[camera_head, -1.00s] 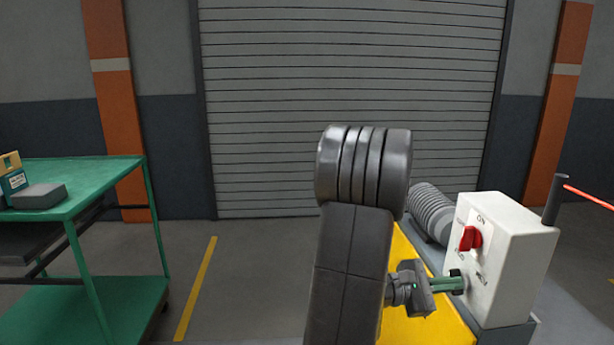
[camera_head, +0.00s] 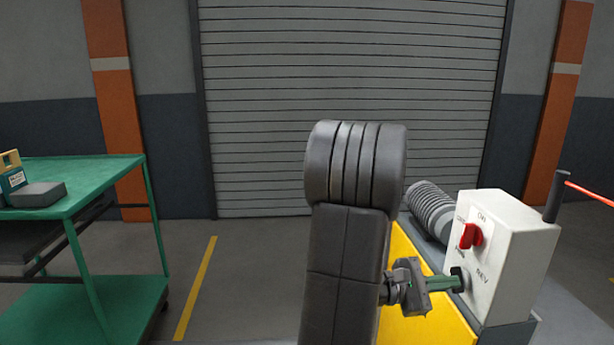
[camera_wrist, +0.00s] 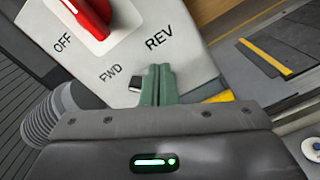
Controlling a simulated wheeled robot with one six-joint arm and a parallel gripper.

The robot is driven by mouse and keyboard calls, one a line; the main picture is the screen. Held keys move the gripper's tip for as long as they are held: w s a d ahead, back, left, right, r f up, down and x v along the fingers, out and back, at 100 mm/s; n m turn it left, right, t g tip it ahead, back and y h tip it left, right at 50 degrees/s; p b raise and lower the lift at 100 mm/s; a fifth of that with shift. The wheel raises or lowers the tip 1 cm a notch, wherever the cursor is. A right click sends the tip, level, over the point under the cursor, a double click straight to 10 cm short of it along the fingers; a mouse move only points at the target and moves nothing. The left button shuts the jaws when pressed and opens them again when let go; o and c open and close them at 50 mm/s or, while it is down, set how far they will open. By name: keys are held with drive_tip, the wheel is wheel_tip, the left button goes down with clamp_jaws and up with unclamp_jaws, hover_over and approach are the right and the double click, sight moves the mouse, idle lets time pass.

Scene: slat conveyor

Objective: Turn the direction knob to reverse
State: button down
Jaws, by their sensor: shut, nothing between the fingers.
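The white control box (camera_head: 512,262) stands at the right in the head view. The dark direction knob (camera_head: 459,278) is low on its front face. The wrist view shows a small dark part of the knob (camera_wrist: 135,84) between the FWD and REV labels, and the fingers hide the rest. I cannot tell which label it points to. My gripper (camera_head: 458,284) is shut and empty, its green fingertips at the knob. In the wrist view, the fingertips (camera_wrist: 159,72) lie just right of the knob's visible part, below REV. Whether they touch it is unclear.
A red rotary switch (camera_head: 471,236) sits above the direction knob, near ON and OFF labels; it also shows in the wrist view (camera_wrist: 88,14). A green cart (camera_head: 108,178) stands left, with open floor between.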

drive_tip(key=a, duration=0.4)
drive_tip(key=shift+s+a, duration=0.2)
drive_tip(key=shift+a, duration=0.1)
drive_tip(key=w+a+r+n+p, duration=0.1)
drive_tip(key=w+r+n+p, duration=0.1)
drive_tip(key=w+n+p, duration=0.55)
drive_tip(key=shift+m, duration=0.75)
drive_tip(key=shift+s+d+f+p, duration=0.15)
drive_tip(key=shift+s+d, duration=0.15)
drive_tip(key=shift+d, duration=0.8)
drive_tip(key=shift+s+d+p, duration=0.2)
drive_tip(key=shift+s+d, duration=0.15)
drive_tip(key=shift+d, duration=0.75)
drive_tip(key=shift+s+d+f+p, duration=0.15)
drive_tip(key=shift+s+d, duration=0.15)
drive_tip(key=shift+d, duration=0.8)
